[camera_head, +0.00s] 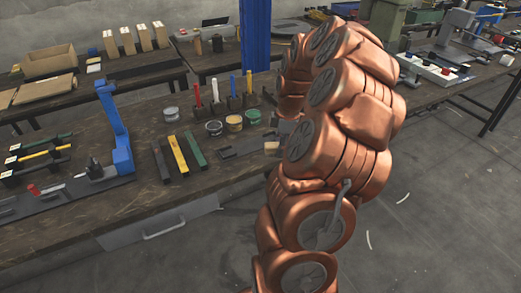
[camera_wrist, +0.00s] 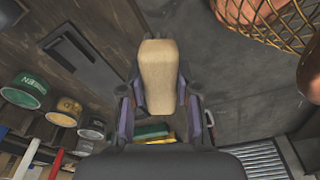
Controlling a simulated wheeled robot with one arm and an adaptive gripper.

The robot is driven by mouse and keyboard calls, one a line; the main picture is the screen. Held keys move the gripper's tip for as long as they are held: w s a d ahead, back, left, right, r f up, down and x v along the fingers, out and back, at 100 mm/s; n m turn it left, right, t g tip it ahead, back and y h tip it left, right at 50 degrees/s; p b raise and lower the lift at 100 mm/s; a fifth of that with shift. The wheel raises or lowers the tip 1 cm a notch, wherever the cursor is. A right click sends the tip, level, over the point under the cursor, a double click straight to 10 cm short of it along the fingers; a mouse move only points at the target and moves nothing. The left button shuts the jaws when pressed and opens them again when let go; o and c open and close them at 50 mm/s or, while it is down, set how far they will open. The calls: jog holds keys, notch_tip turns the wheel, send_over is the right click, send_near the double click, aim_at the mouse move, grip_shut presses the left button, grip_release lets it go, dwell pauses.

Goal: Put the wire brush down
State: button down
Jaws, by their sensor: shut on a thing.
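The wire brush shows in the wrist view as a pale wooden block (camera_wrist: 158,70); its bristles are not visible. My gripper (camera_wrist: 159,98) is shut on it, with one finger on each side. The block appears above the bench edge, with dark bench top to its left and grey floor to its right. Its height above the bench is unclear. In the head view a small tan piece (camera_head: 271,147), likely the brush, shows beside my copper arm near the bench's right end. My arm hides most of the gripper there.
The workbench (camera_head: 150,207) holds a dark flat tray (camera_head: 250,146), several tins (camera_head: 214,128), black, yellow and green bars (camera_head: 179,155), upright coloured-handled tools and a blue press (camera_head: 117,130). Bare wood lies in front of the bars.

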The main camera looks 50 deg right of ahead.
send_over(260, 159)
jog(key=shift+s+d+f+p, duration=0.1)
jog(key=shift+s+f+p, duration=0.1)
jog(key=shift+s+p, duration=0.25)
jog(key=shift+w+f, duration=0.2)
jog(key=shift+w, duration=0.1)
jog(key=shift+f+p, duration=0.55)
jog(key=shift+f, duration=1.05)
jog(key=shift+f, duration=0.15)
jog(key=c, duration=0.8)
grip_release()
